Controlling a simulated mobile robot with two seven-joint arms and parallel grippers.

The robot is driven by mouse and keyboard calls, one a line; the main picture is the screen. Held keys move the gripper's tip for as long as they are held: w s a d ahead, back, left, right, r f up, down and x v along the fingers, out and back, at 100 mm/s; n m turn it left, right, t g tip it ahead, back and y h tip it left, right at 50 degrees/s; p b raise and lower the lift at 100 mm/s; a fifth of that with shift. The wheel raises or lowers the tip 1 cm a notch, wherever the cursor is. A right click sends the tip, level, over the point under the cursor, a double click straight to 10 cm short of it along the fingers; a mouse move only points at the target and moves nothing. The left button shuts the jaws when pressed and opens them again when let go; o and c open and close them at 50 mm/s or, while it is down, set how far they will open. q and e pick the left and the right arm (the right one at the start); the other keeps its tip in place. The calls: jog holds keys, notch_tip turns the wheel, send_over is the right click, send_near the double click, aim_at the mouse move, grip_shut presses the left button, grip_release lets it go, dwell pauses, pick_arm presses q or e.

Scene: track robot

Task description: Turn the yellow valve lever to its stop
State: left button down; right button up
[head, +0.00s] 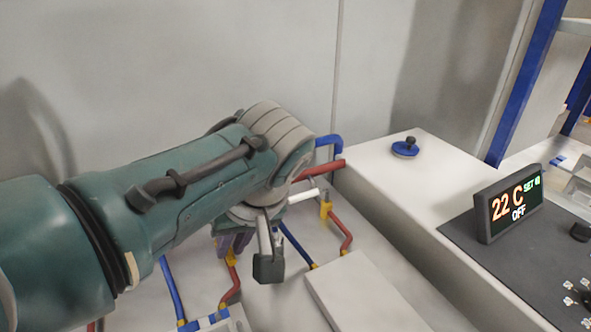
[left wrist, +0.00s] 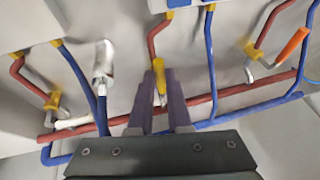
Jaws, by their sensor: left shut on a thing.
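The yellow valve lever (left wrist: 158,72) shows in the middle of the left wrist view, on a red pipe. My left gripper (left wrist: 160,88) has its two purple fingers on either side of the lever and is shut on it. In the head view my left gripper (head: 232,244) is mostly hidden under my teal forearm and wrist, low over the pipes. The lever's grip is hidden there. My right gripper is in neither view.
A white lever (left wrist: 74,122) and an orange lever (left wrist: 293,46) sit on neighbouring pipes, left and right in the left wrist view. Red and blue pipes run close around. A display (head: 508,203) reading 22 C and a blue knob (head: 405,149) stand at the right.

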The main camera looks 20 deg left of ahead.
pick_arm(q)
jog(key=c, duration=0.8)
grip_release()
jog(key=shift+c, duration=0.2)
jog(key=p+v, duration=0.2)
jog(key=v, duration=0.8)
jog(key=shift+p, duration=0.4)
jog(key=shift+a, duration=0.1)
